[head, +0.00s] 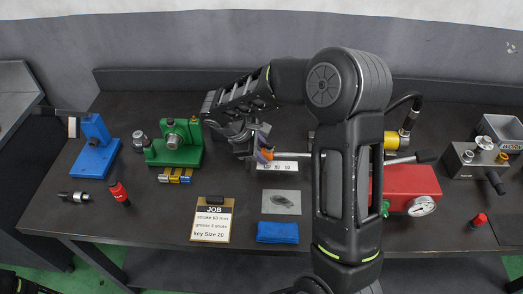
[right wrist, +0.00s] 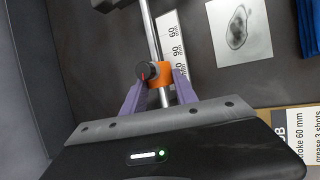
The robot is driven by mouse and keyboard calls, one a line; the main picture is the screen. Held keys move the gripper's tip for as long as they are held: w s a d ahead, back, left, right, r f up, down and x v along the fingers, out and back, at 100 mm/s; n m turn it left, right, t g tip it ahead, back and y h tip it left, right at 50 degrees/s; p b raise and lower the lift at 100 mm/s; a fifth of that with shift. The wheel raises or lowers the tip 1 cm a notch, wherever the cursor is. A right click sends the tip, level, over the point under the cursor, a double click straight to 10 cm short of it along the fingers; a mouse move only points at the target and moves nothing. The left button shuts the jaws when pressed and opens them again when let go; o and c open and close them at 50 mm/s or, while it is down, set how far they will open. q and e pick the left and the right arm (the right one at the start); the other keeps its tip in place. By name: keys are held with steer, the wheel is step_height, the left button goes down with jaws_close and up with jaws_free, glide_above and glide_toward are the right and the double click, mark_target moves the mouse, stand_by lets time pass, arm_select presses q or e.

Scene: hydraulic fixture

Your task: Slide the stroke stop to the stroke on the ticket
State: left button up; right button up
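The stroke stop (right wrist: 165,74) is an orange collar with a dark round knob, on a bare metal rod (right wrist: 151,30). It also shows in the head view (head: 266,154). A white scale (right wrist: 171,42) lies beside the rod; the stop sits near its 90 mark, with the 60 mark farther from my wrist. My right gripper (right wrist: 160,82) has its purple fingers on either side of the stop. I cannot tell whether they press on it. The ticket (head: 212,219) reads JOB, stroke 60 mm. My left gripper is not in view.
A grey card (head: 281,202) and a blue cloth (head: 277,232) lie right of the ticket. A green fixture (head: 174,151) and blue stand (head: 95,152) are at left. A red block with a gauge (head: 405,182) stands right of my arm.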

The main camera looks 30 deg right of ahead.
jaws_close()
stand_by(0.9)
